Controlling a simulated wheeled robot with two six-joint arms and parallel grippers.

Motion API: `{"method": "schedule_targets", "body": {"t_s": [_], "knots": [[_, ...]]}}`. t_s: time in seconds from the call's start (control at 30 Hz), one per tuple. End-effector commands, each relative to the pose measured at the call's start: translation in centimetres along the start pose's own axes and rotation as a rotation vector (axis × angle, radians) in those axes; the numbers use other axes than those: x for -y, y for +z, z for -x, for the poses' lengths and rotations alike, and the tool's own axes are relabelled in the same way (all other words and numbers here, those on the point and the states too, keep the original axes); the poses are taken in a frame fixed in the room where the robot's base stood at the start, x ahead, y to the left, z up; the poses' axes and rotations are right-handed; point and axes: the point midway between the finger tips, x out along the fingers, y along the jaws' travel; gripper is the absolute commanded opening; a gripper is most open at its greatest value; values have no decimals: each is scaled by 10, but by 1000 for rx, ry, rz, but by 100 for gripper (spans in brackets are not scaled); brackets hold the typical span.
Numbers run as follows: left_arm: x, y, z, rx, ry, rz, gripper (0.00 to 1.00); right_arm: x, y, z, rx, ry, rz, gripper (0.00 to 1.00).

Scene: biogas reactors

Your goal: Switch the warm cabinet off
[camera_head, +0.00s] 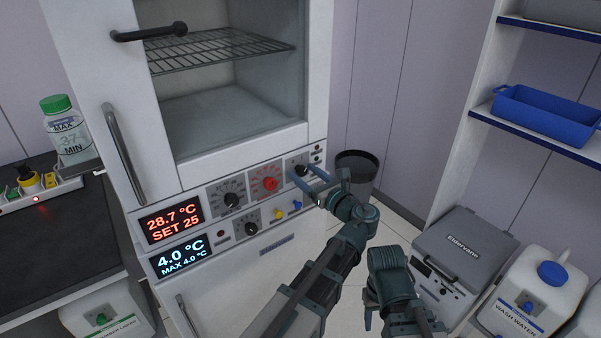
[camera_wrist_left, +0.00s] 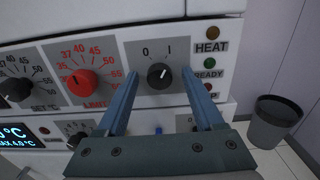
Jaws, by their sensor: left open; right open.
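The warm cabinet (camera_head: 222,160) stands at the centre left in the head view. Its upper display (camera_head: 170,222) reads 28.7 °C, SET 25. Its black rotary switch (camera_wrist_left: 159,76), marked 0 and I, has a white mark that appears to point up right, toward I. My left gripper (camera_head: 302,171) is open at the panel. In the left wrist view its fingertips (camera_wrist_left: 159,80) stand either side of the switch, with small gaps; contact is not clear. My right gripper (camera_head: 369,317) is low in the head view, away from the cabinet and only partly visible.
A red LIMIT dial (camera_wrist_left: 83,82) and a black SET dial (camera_wrist_left: 17,88) sit left of the switch. HEAT and READY lamps (camera_wrist_left: 209,62) sit right of it. A bin (camera_head: 357,168) stands beside the cabinet; a grey case (camera_head: 465,250) and white canisters stand at right.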

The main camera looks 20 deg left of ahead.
Motion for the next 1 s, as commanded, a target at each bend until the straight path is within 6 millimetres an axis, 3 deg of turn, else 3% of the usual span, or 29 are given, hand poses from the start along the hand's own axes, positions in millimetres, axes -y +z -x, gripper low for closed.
{"method": "schedule_targets", "body": {"t_s": [0.07, 0.47, 0.77, 1.0], "knots": [[0, 0, 0, 0, 0, 0, 69, 0, 0, 0, 0, 0, 0, 50], [0, 0, 0, 0, 0, 0, 0, 0, 0, 0, 0, 0, 0, 50], [0, 0, 0, 0, 0, 19, 0, 0, 0, 0, 0, 0, 0, 50], [0, 0, 0, 0, 0, 138, 0, 0, 0, 0, 0, 0, 0, 50]]}}
